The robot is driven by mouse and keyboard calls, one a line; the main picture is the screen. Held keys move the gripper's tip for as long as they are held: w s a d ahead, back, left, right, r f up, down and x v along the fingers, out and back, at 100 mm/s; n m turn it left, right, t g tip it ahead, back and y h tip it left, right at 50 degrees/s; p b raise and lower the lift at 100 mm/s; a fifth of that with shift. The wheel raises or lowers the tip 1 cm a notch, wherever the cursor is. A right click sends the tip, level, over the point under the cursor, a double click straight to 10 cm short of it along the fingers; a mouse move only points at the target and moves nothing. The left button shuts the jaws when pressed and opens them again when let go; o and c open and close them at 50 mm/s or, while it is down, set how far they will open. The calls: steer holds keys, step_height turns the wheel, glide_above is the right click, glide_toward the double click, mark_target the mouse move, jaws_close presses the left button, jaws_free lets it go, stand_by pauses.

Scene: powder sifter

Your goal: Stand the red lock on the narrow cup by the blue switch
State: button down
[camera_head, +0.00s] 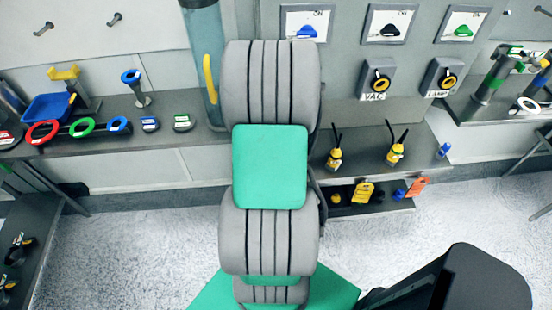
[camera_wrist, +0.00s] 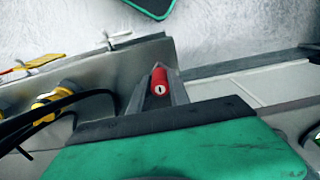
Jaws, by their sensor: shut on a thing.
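The red lock (camera_wrist: 160,80) is a small red cylinder with a pale keyhole mark on its end. My gripper (camera_wrist: 156,94) is shut on it in the wrist view, and the grey fingers partly hide it. In the head view my arm covers the gripper and the lock. The blue switch (camera_head: 306,32) is on a white plate marked ON, on the wall panel just right of my arm's top. I cannot make out the narrow cup; my arm hides part of the shelf below the switch.
Yellow (camera_head: 363,192) and orange (camera_head: 417,187) tags are below. The left shelf (camera_head: 205,141) carries coloured rings and a blue bin (camera_head: 47,107).

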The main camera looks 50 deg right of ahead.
steer(key=shift+f, duration=0.15)
steer(key=c, duration=1.1)
jaws_free()
steer(key=shift+c, duration=0.2)
